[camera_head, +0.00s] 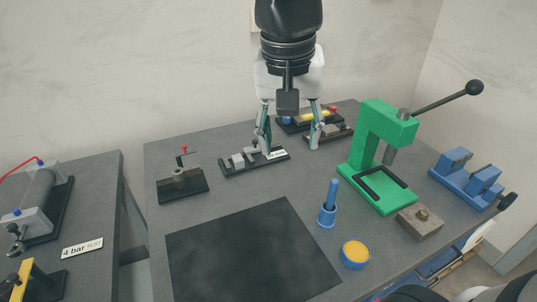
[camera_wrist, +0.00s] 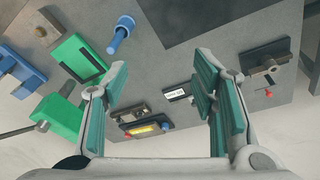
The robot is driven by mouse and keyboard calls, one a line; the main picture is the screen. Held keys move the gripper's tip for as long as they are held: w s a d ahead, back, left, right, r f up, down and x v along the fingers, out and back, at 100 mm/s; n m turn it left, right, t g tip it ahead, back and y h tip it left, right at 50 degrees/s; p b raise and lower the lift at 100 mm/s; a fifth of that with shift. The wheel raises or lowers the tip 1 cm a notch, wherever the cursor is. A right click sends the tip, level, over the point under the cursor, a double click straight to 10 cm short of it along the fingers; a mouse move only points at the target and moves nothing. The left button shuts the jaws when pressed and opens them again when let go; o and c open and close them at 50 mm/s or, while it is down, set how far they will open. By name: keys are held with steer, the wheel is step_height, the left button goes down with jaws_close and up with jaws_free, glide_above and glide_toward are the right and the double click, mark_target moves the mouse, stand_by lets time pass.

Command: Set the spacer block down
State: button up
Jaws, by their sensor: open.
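My gripper (camera_head: 289,144) hangs over the back of the grey table, fingers spread wide apart. In the wrist view my gripper (camera_wrist: 165,98) shows two teal finger pads with nothing held between them. Below the left finger in the head view is a black fixture (camera_head: 228,172) with small grey blocks (camera_head: 238,160) and a white label; I cannot tell whether one of these is the spacer block. In the wrist view the label (camera_wrist: 178,94) shows between the fingers, and the right finger hides most of that fixture.
A green press (camera_head: 370,140) with a long lever stands right of my gripper. Behind are a metal-topped fixture (camera_head: 328,137) and a tray with a yellow part (camera_head: 305,117). A clamp fixture (camera_head: 182,185) stands left. The dark mat (camera_head: 250,255) in front is bare.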

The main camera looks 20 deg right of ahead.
steer(key=s+f+n, duration=0.2)
steer(key=s+n, duration=0.1)
steer(key=s, duration=0.3)
steer(key=s+f+n+t+y, duration=0.1)
steer(key=s+f+n, duration=0.1)
steer(key=s, duration=0.4)
steer(key=shift+s+a+f+n+y, duration=0.3)
steer(key=shift+s+f+n, duration=0.1)
steer(key=shift+f, duration=0.25)
steer(key=shift+r, duration=0.15)
steer(key=shift+t, duration=0.7)
step_height(320, 180, up, 5)
steer(key=p, duration=0.4)
